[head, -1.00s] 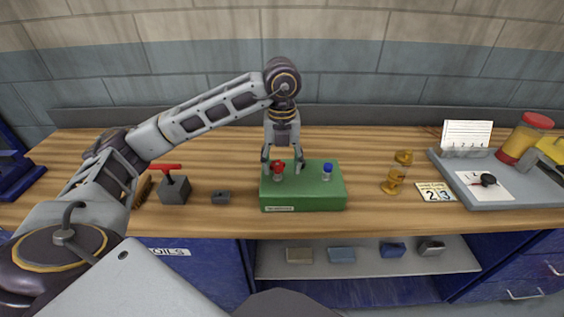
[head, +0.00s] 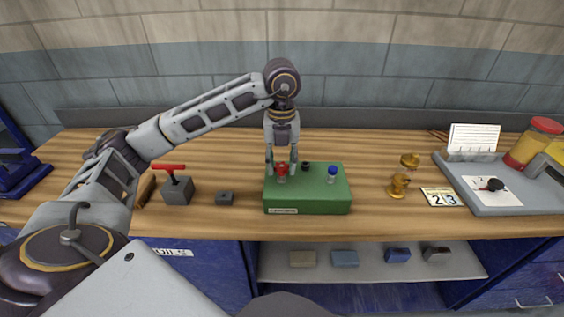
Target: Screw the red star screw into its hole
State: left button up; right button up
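The red star screw (head: 281,168) stands upright on the left part of the green block (head: 307,202), its clear shank partly visible below the head. Its hole is hidden under it. My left gripper (head: 281,167) comes straight down from above, one finger on each side of the red head, and looks shut on it. The contact is too small to see clearly. A blue-headed screw (head: 332,170) stands on the block's right part. A small black knob or hole (head: 306,167) shows near its back edge. My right gripper is not in view.
Left of the block are a grey block with a red T-handle (head: 177,190) and a small dark block (head: 225,198). To the right are a brass hourglass-like piece (head: 402,177), a number card (head: 441,197) and a grey tray (head: 470,204).

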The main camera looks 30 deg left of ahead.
pick_arm(q)
jog(key=c, duration=0.4)
jog(key=shift+m+b, duration=0.35)
jog(key=shift+m, duration=0.65)
jog(key=o, duration=1.1)
jog(key=shift+r+p, duration=2.25)
jog(key=shift+r, duration=0.8)
jog(key=shift+r, duration=0.2)
